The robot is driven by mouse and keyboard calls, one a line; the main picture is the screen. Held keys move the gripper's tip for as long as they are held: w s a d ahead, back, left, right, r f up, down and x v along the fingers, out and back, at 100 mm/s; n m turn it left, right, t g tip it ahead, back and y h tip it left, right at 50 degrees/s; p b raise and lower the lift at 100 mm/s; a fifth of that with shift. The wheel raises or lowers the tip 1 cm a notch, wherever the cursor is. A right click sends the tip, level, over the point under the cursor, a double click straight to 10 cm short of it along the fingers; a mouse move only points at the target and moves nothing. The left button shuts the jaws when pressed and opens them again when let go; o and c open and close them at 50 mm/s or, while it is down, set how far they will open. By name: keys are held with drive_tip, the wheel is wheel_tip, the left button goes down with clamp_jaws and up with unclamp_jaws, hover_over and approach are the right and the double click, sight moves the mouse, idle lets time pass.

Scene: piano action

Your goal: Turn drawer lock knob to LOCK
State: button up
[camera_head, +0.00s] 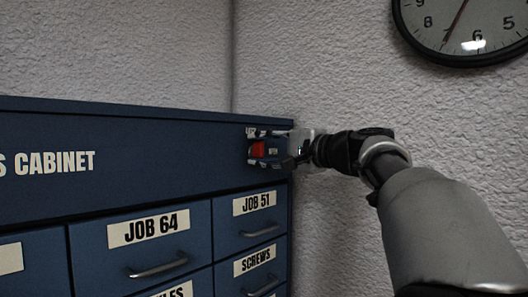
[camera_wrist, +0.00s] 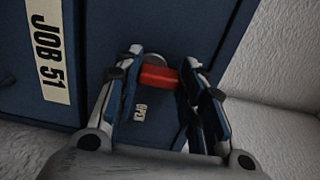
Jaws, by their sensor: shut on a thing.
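The lock knob has a red handle (camera_head: 257,149) and sits at the upper right corner of the blue cabinet front. In the wrist view the red knob (camera_wrist: 158,77) lies between the two fingertips, with a grey round part behind it. A label reading OPEN (camera_wrist: 139,114) shows beside the knob, on the near side in the wrist view. My gripper (camera_head: 268,146) reaches in from the right and is shut on the red knob; its fingers (camera_wrist: 164,66) stand on either side of it. No LOCK label is readable.
The blue cabinet (camera_head: 180,150) has labelled drawers below the knob, among them JOB 51 (camera_head: 254,203) and JOB 64 (camera_head: 148,229), with protruding handles. A textured white wall (camera_head: 330,90) stands close behind and right. A wall clock (camera_head: 462,25) hangs at upper right.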

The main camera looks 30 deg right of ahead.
drive_tip(key=o, duration=1)
drive_tip(key=shift+o, duration=0.2)
drive_tip(key=shift+s, duration=0.1)
drive_tip(key=v, duration=1.2)
